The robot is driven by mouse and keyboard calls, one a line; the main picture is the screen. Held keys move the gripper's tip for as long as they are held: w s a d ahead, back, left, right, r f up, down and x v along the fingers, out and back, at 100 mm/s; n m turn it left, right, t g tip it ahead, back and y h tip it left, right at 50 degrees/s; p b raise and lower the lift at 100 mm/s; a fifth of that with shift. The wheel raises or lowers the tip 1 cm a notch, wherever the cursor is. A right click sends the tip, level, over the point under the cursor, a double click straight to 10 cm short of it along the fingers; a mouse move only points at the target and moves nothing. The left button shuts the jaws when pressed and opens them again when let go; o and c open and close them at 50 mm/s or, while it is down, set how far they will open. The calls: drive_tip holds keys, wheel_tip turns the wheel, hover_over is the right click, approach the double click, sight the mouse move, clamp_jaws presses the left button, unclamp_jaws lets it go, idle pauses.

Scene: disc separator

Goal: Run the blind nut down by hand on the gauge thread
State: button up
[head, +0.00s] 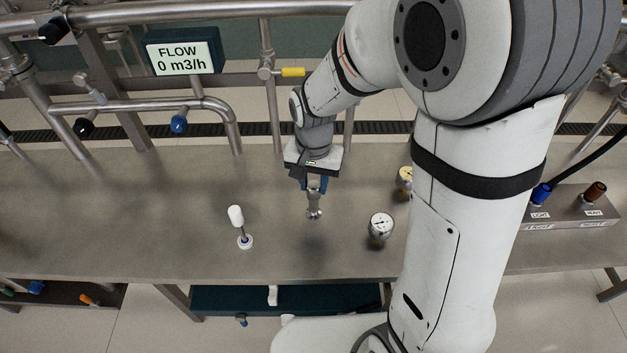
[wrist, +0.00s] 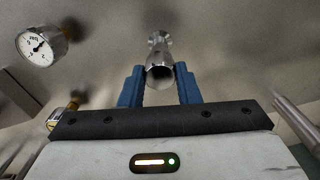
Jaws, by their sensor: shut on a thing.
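My gripper (head: 314,187), with blue fingers, points down over the middle of the steel table and is shut on a shiny metal fitting (head: 314,206). The fitting is waisted, with a flared lower end, and hangs above the table with a shadow below it. In the wrist view the blue fingers (wrist: 159,88) hold the fitting (wrist: 160,74) from both sides, its round dark near end facing the camera. I cannot tell whether this fitting is the blind nut. A round dial gauge (head: 381,226) stands right of the gripper, apart from it. No gauge thread can be made out.
A yellowish gauge (head: 404,178) is partly behind my arm. A box with blue and brown knobs (head: 570,212) is at right. Pipes and a flow display (head: 184,52) are behind.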

drive_tip(key=shift+m, duration=0.7)
clamp_jaws()
drive_tip(key=o, duration=1.2)
unclamp_jaws()
drive_tip(key=shift+c, duration=0.2)
wheel_tip(320, 180, up, 8)
drive_tip(key=shift+f, duration=0.15)
wheel_tip(320, 180, up, 4)
drive_tip(key=p, duration=0.3)
drive_tip(key=shift+d, duration=0.1)
drive_tip(key=s+d+r+n+t, duration=0.1)
drive_tip(key=s+d+n, duration=0.1)
drive_tip(key=s+d, duration=0.4)
drive_tip(key=s+d+r+n+t, duration=0.1)
drive_tip(key=s+d+r+n, duration=0.1)
drive_tip(key=s+d, duration=0.4)
drive_tip(key=shift+s+r+n+t, duration=0.25)
drive_tip(key=shift+r+n+t, duration=0.05)
drive_tip(key=shift+n+t, duration=0.1)
